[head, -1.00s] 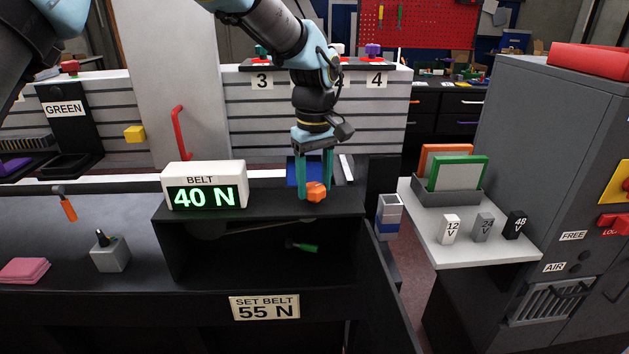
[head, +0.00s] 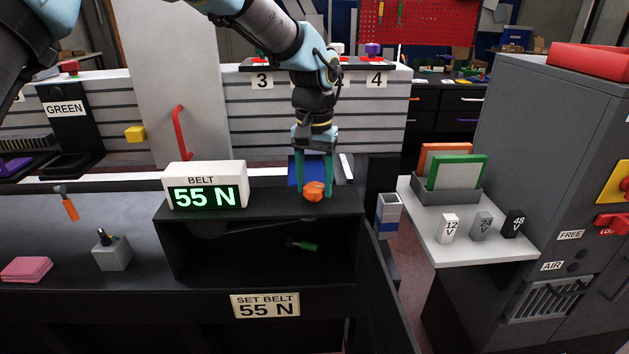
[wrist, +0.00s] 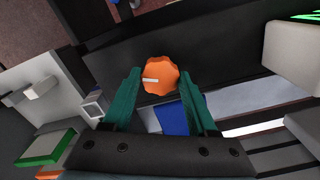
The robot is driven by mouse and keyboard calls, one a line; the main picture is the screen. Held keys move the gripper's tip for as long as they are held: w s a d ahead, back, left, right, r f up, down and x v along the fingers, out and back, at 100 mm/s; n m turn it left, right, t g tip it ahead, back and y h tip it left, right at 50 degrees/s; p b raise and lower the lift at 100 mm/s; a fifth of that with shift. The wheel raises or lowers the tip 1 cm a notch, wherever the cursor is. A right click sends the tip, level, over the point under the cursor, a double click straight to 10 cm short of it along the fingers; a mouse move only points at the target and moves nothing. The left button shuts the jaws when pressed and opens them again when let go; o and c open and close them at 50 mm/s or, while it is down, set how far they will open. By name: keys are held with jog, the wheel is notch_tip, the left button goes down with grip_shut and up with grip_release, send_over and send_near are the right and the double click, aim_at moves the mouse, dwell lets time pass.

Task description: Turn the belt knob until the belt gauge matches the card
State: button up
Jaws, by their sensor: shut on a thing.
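The orange belt knob (head: 313,191) stands on the dark cabinet top, right of the gauge. My gripper (head: 315,190) points down with its teal fingers on either side of the knob, shut on it. In the wrist view the knob (wrist: 161,76) sits at the fingertips, with a pale pointer mark towards the left. The white belt gauge (head: 205,169) reads 55 N in green. The card (head: 265,305) on the cabinet front reads SET BELT 55 N.
Below the knob is an open compartment with a green-handled tool (head: 302,245). A blue thing (head: 303,168) stands just behind the fingers. A side shelf (head: 470,250) at the right bears several small blocks.

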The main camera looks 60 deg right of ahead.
aim_at(315, 186)
jog(key=shift+m, duration=0.6)
jog(key=o, duration=1.4)
jog(key=shift+c, duration=0.2)
jog(key=shift+r, duration=0.15)
notch_tip(315, 186, up, 10)
jog(key=b, duration=0.2)
jog(key=shift+r+b, duration=0.25)
jog(key=shift+b, duration=0.05)
